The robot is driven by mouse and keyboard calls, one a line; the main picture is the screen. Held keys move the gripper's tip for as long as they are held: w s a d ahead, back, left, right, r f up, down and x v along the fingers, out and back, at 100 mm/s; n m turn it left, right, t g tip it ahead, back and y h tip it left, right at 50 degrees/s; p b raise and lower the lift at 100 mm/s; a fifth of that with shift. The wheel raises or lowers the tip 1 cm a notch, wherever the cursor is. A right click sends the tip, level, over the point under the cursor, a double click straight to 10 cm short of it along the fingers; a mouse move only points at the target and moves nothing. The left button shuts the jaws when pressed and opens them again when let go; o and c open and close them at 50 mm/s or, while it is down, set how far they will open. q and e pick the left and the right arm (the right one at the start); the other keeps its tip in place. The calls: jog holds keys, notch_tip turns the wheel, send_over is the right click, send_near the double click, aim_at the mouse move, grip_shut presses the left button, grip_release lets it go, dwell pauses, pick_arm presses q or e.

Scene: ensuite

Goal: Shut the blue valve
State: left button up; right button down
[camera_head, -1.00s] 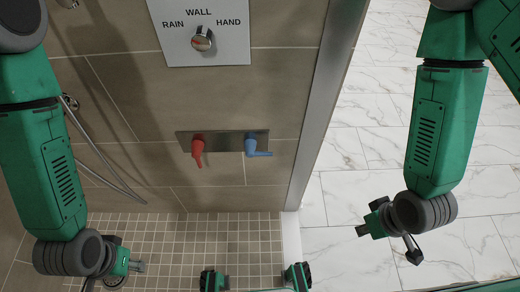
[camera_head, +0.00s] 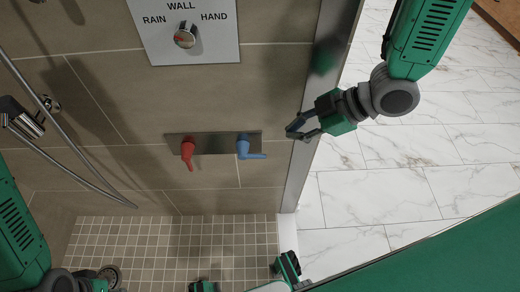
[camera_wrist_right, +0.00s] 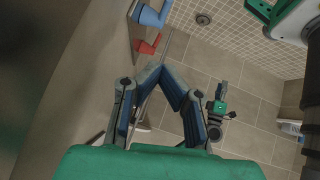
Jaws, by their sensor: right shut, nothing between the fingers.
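The blue valve (camera_head: 244,148) is a lever on a metal wall plate (camera_head: 214,142), its handle pointing right, roughly level. It also shows at the top of the right wrist view (camera_wrist_right: 150,14). My right gripper (camera_head: 297,131) is shut and empty, to the right of the blue valve and apart from it, with its fingers pointing left. Its fingers (camera_wrist_right: 161,70) meet in the right wrist view, below the valves. My left gripper (camera_head: 98,285) is at the bottom left edge, partly cut off, far from the valve; its fingers are not clear.
A red valve (camera_head: 187,150) with its handle pointing down sits left of the blue one. A panel with a round knob (camera_head: 185,37) is above. A metal wall edge (camera_head: 312,125) stands close to my right gripper. A shower hose (camera_head: 75,150) hangs at left.

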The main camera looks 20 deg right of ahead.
jog(key=b, duration=0.4)
send_over(255, 155)
jog(key=s+d, duration=0.2)
notch_tip(255, 155, down, 7)
jog(key=f, duration=0.2)
jog(key=b, duration=0.1)
jog(key=shift+w+a+f, duration=0.3)
jog(key=shift+w+f, duration=0.05)
jog(key=shift+f, duration=0.05)
jog(key=shift+w+d+f, duration=0.1)
jog(key=shift+w+f, duration=0.05)
jog(key=shift+f, duration=0.4)
jog(key=shift+d+f, duration=0.1)
